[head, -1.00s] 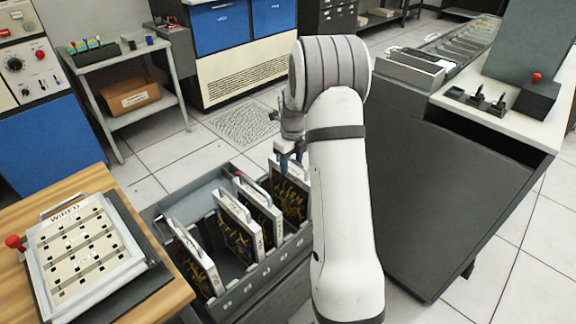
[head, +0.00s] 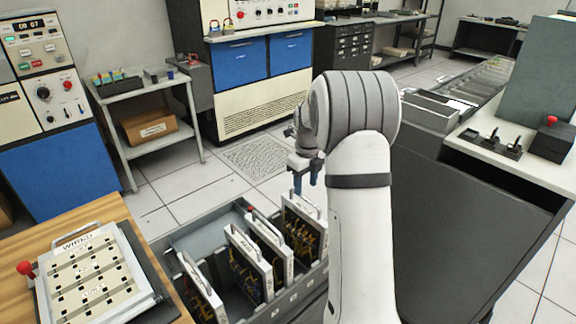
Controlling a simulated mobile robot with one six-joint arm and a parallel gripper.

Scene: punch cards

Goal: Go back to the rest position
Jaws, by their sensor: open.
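My gripper (head: 306,182) hangs at the end of my arm, left of my white forearm, with its blue fingers pointing down. It is open, with nothing seen between the fingers. It is above the far right end of a grey rack (head: 187,238) of upright panels. The rightmost panel (head: 303,228) stands in the rack just under the fingers. My arm hides part of the rack's right side.
A wired panel (head: 95,278) with a red knob lies on the wooden table at left. A dark machine (head: 470,215) stands close on the right. A small side table (head: 150,95) and blue-fronted cabinet (head: 240,65) stand behind. Tiled floor is clear between.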

